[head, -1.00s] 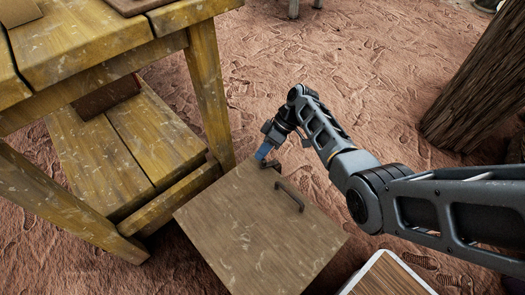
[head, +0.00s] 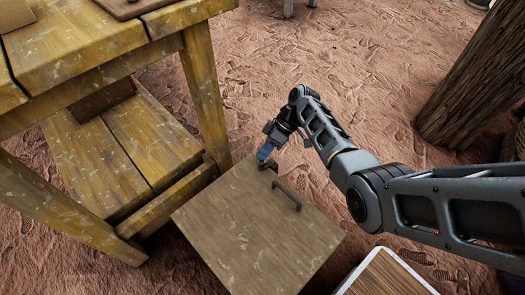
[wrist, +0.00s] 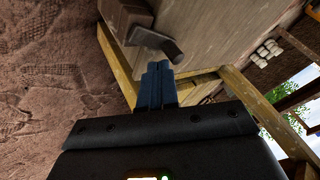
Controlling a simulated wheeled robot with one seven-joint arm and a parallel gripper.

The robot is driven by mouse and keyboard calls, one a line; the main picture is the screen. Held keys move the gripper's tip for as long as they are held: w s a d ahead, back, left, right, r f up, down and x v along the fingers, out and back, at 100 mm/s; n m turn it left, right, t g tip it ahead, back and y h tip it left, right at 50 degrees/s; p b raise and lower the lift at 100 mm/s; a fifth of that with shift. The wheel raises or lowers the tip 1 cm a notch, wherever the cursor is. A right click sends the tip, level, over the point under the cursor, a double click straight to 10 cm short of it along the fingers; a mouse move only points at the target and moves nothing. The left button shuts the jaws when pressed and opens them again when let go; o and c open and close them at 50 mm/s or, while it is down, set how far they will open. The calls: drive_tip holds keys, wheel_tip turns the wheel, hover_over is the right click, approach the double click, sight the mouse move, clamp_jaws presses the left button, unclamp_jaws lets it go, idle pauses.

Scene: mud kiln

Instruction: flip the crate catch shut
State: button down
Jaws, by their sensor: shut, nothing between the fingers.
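The wooden crate (head: 245,238) stands on the ground in front of the table, with a dark curved handle (head: 287,195) on its lid. The dark catch (head: 268,166) is at the lid's far corner in the head view. In the wrist view the catch's dark lever (wrist: 156,42) sticks out from the crate wall (wrist: 200,38), just beyond my fingertips. My gripper (head: 265,155) is shut and empty, its blue fingers (wrist: 157,80) together right at the catch. I cannot tell whether the fingertips touch the lever.
A worn yellow wooden table (head: 110,45) with a low shelf (head: 128,150) stands to the left of the crate. A thick wooden post (head: 470,85) is at the right. A white-edged wooden-topped thing (head: 385,275) is at the lower right. Sandy ground beyond the crate is open.

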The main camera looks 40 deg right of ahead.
drive_tip(key=p+v, duration=0.2)
drive_tip(key=v, duration=0.5)
drive_tip(key=shift+d+r+p, duration=0.25)
drive_tip(key=shift+r+p, duration=0.05)
idle(0.4)
